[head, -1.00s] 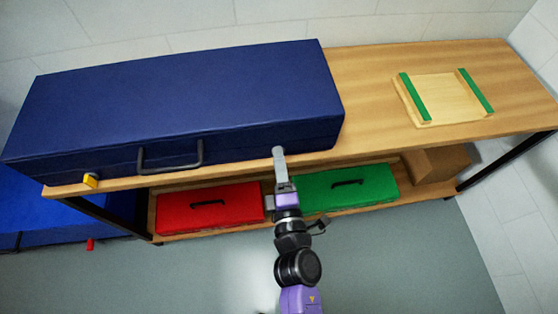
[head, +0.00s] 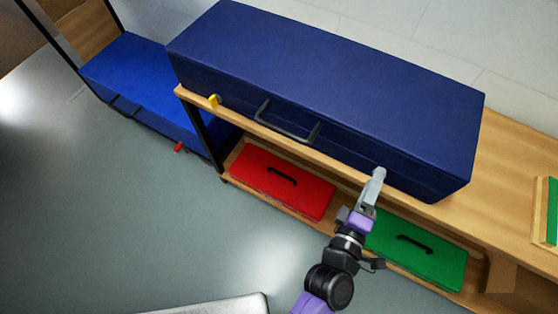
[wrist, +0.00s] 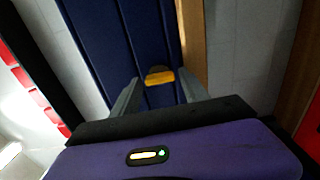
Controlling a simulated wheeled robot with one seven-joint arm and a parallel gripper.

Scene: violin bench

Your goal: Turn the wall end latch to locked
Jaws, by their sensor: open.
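A long dark blue case (head: 330,90) lies on the wooden bench, with a black handle (head: 287,122) on its front. A yellow latch (head: 214,101) is on the front near its left end. My gripper (head: 377,174) is at the case's front near its right end. In the wrist view, a yellow latch (wrist: 159,76) on the blue case shows between the open fingers of my gripper (wrist: 158,92), just beyond their tips. I cannot tell whether they touch it. The head view does not show this latch; my gripper covers that spot.
Red (head: 283,183) and green (head: 415,250) cases lie on the shelf below. A brighter blue case (head: 150,85) with a red latch (head: 179,147) lies to the left. A green-edged wooden tray (head: 546,215) is on the bench at right.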

